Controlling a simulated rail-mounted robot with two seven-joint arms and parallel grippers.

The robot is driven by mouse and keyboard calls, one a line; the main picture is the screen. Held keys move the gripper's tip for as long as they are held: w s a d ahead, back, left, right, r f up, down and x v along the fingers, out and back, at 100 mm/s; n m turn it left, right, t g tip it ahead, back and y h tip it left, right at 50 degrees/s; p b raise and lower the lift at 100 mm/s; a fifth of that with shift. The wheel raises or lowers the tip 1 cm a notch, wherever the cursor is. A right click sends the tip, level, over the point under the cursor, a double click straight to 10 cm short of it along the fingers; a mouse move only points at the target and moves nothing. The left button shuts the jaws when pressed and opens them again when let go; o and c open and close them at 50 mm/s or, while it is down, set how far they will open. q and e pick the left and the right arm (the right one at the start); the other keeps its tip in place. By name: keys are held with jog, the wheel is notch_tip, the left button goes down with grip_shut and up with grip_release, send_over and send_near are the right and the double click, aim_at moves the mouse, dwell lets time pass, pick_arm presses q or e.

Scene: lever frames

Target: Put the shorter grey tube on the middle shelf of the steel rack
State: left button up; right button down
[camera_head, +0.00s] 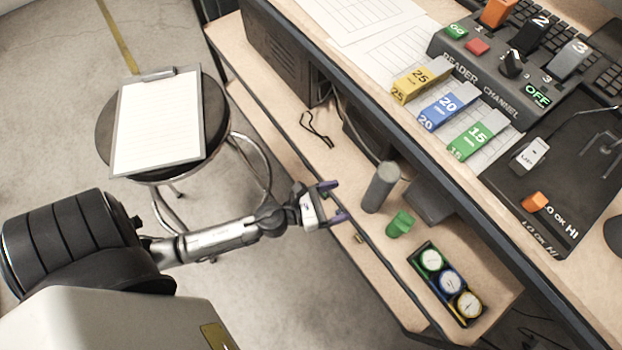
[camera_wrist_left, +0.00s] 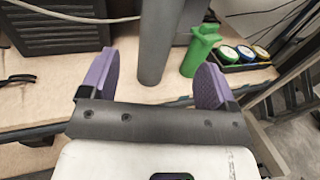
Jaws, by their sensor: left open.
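A grey tube (camera_head: 380,187) stands upright on the wooden lower shelf (camera_head: 400,302) of the desk. My left gripper (camera_head: 336,203) is open and empty just left of the tube, with its purple fingers pointing toward it. In the left wrist view the tube (camera_wrist_left: 155,45) rises beyond the fingers and between them, with its top cut off; no contact shows. Only one grey tube is visible, so I cannot compare lengths. I cannot make out the steel rack for certain. My right gripper is not in view.
A green object (camera_head: 400,224) stands close right of the tube. A dark tray (camera_head: 416,253) of round dials lies beyond it. The desk top overhangs the shelf, with a control box (camera_head: 505,75) on it. A stool (camera_head: 216,112) with a clipboard (camera_head: 160,122) stands left.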

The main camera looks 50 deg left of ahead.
pick_arm(q)
jog(key=s+a+n+g+y, duration=0.2)
jog(key=a+n+y, duration=0.25)
jog(key=n, duration=0.75)
jog(key=s+a+n+g+y, duration=0.1)
jog(key=s+a+n+y, duration=0.15)
jog(key=n+y, duration=0.65)
jog(key=s+d+f+n+g+h, duration=0.2)
jog(key=s+n+g, duration=0.3)
jog(key=n, duration=0.3)
jog(key=s+d+f+n+g+h, duration=0.1)
jog(key=s+d+n+g+h, duration=0.1)
jog(key=s+n+g+h, duration=0.3)
jog(key=s+n, duration=0.2)
jog(key=n, duration=0.2)
jog(key=shift+s+d+f, duration=0.15)
jog(key=shift+f, duration=0.25)
